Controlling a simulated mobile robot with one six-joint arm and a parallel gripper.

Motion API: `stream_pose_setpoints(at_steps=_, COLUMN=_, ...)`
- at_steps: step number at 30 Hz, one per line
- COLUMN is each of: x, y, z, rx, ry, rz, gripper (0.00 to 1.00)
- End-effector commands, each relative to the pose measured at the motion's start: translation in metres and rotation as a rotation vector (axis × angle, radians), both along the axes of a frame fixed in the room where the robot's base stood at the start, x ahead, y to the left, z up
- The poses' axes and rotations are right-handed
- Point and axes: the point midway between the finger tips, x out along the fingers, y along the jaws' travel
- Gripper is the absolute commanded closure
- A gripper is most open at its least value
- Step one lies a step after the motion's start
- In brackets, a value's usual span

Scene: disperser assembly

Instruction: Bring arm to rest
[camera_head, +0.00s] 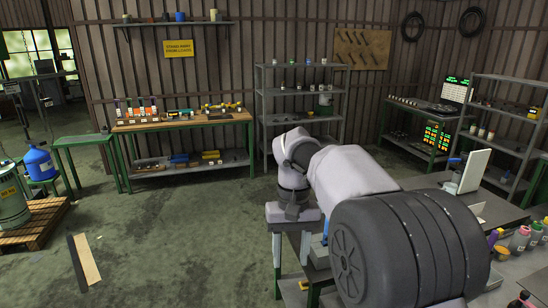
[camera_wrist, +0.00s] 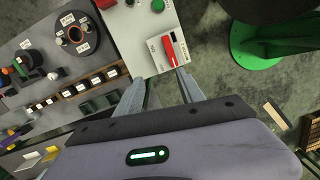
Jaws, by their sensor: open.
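My arm shows large in the foreground of the head view, with a pale grey link and a dark ribbed drum-like part at the lower right.
A grey bench (camera_wrist: 22,55) with labelled round parts lies left in the wrist view. A green round base (camera_wrist: 262,45) stands upper right. In the head view, a wooden workbench (camera_head: 182,123) and a shelf rack (camera_head: 303,92) line the back wall. The floor (camera_head: 165,230) at centre left is mostly clear.

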Motion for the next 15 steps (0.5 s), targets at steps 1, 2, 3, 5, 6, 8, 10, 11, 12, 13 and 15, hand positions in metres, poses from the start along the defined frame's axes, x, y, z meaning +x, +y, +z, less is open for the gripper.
stream_pose_setpoints(at_steps=1, x=-0.024, y=-0.012, z=-0.005, rx=0.022, ry=-0.057, rz=-0.042, gripper=0.55)
stream_pose_setpoints(at_steps=2, x=-0.038, y=-0.018, z=-0.002, rx=0.036, ry=-0.093, rz=-0.069, gripper=0.55)
stream_pose_setpoints(at_steps=3, x=-0.059, y=-0.026, z=-0.001, rx=0.055, ry=-0.139, rz=-0.109, gripper=0.55)
stream_pose_setpoints(at_steps=5, x=-0.093, y=-0.036, z=-0.005, rx=0.086, ry=-0.210, rz=-0.170, gripper=0.55)
stream_pose_setpoints(at_steps=6, x=-0.116, y=-0.042, z=-0.012, rx=0.107, ry=-0.258, rz=-0.212, gripper=0.55)
stream_pose_setpoints(at_steps=8, x=-0.151, y=-0.050, z=-0.027, rx=0.139, ry=-0.328, rz=-0.279, gripper=0.55)
stream_pose_setpoints(at_steps=10, x=-0.186, y=-0.056, z=-0.051, rx=0.174, ry=-0.402, rz=-0.354, gripper=0.55)
stream_pose_setpoints(at_steps=11, x=-0.199, y=-0.058, z=-0.061, rx=0.188, ry=-0.433, rz=-0.384, gripper=0.55)
stream_pose_setpoints(at_steps=12, x=-0.214, y=-0.061, z=-0.075, rx=0.205, ry=-0.467, rz=-0.420, gripper=0.55)
stream_pose_setpoints(at_steps=13, x=-0.224, y=-0.062, z=-0.084, rx=0.216, ry=-0.491, rz=-0.443, gripper=0.55)
stream_pose_setpoints(at_steps=15, x=-0.240, y=-0.064, z=-0.102, rx=0.236, ry=-0.533, rz=-0.486, gripper=0.55)
